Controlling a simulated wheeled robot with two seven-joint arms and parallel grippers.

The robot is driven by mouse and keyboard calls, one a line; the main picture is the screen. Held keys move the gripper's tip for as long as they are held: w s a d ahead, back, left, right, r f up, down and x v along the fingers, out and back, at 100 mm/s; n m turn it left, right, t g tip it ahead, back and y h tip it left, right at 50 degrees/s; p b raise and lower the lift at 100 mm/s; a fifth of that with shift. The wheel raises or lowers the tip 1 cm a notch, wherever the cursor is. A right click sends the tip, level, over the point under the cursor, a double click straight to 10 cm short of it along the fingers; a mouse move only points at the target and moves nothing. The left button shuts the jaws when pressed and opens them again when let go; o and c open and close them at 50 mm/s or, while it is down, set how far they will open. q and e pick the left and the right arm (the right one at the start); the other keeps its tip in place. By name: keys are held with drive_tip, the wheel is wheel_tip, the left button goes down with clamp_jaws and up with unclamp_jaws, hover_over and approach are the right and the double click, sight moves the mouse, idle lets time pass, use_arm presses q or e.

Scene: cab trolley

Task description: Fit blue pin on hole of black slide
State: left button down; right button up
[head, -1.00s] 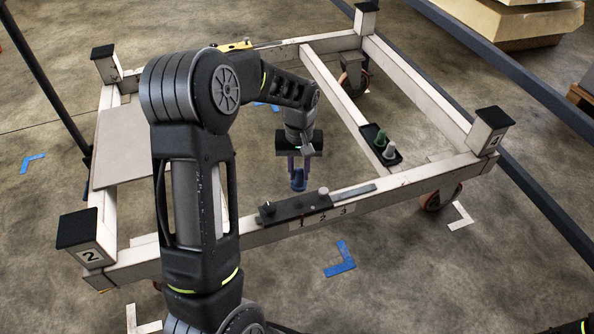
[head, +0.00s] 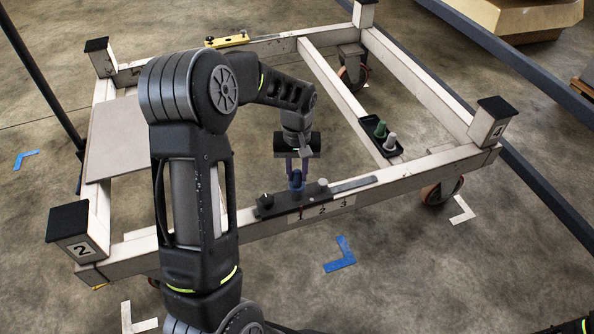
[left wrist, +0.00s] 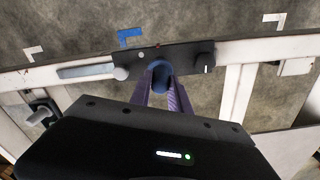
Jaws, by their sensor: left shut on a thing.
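My left gripper (head: 297,170) is shut on the blue pin (head: 297,182), which points down at the black slide (head: 278,207) on the trolley's front beam. In the left wrist view the blue pin (left wrist: 161,70) sits between the fingers (left wrist: 162,92) and overlaps the near edge of the black slide (left wrist: 186,56). The pin's lower end and the hole are hidden, so I cannot tell whether the pin is in the hole or above it. My right gripper is not in view.
A black tray (head: 393,152) with a green pin (head: 380,130) and a pale pin (head: 391,141) lies on the crossbar. Corner posts (head: 490,120) rise from the frame.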

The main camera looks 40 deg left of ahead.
sight(297, 182)
use_arm(q)
drive_tip(key=shift+f+b, duration=0.5)
drive_tip(key=shift+f, duration=0.35)
drive_tip(key=shift+f+b, duration=0.6)
drive_tip(key=shift+f, duration=0.45)
drive_tip(key=c, duration=1.1)
unclamp_jaws()
drive_tip(key=shift+c, duration=0.2)
drive_tip(key=shift+f, duration=0.1)
wheel_tip(297, 182, up, 8)
drive_tip(key=shift+f+p, duration=0.1)
drive_tip(key=shift+p, duration=1.15)
